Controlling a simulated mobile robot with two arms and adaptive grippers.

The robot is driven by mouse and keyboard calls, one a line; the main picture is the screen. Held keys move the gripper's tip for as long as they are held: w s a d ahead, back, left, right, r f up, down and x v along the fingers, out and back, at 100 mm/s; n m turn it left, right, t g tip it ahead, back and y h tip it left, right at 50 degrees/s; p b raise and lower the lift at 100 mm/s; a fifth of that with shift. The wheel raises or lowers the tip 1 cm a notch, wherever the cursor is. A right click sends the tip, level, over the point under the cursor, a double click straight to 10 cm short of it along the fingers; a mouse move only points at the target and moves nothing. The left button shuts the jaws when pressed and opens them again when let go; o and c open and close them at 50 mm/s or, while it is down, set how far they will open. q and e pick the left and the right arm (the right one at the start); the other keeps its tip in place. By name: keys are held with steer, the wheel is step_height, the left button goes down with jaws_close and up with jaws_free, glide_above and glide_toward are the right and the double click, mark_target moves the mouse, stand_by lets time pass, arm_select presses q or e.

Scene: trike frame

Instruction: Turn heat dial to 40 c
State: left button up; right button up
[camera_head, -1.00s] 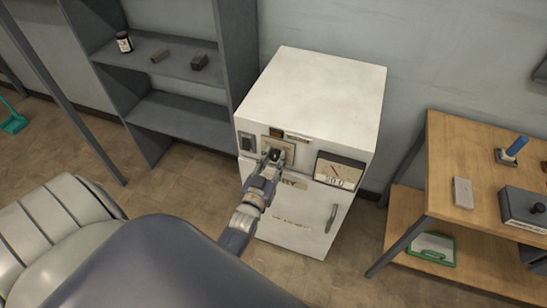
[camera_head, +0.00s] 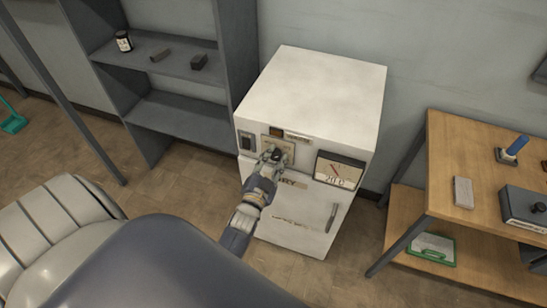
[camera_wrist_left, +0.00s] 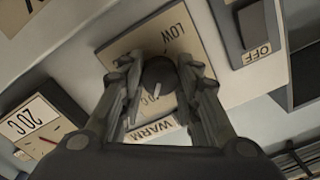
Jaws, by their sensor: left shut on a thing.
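The white heating cabinet (camera_head: 315,95) stands against the wall in the head view. Its dark round heat dial (camera_wrist_left: 160,75) sits on a beige plate (camera_wrist_left: 122,50) marked LOW in the wrist view, with a short pale mark on the knob. A WARM label (camera_wrist_left: 157,130) is beside the plate. My left gripper (camera_head: 277,155) is at the dial, its two fingers closed on the knob's sides; the fingers (camera_wrist_left: 160,68) hide part of the plate. The meter (camera_head: 338,172) on the cabinet front reads 20 C and has a needle. My right gripper is not in view.
A switch marked OFF (camera_wrist_left: 255,30) is beside the dial plate. A grey shelf (camera_head: 165,60) stands left of the cabinet. A wooden table (camera_head: 460,150) with several items stands on the right. Bare floor shows in front of the cabinet.

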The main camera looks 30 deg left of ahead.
mark_target(279, 127)
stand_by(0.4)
arm_select(q)
steer(key=o, duration=1.1)
steer(key=shift+r, duration=0.1)
step_height(279, 127, up, 10)
steer(key=shift+f, duration=0.1)
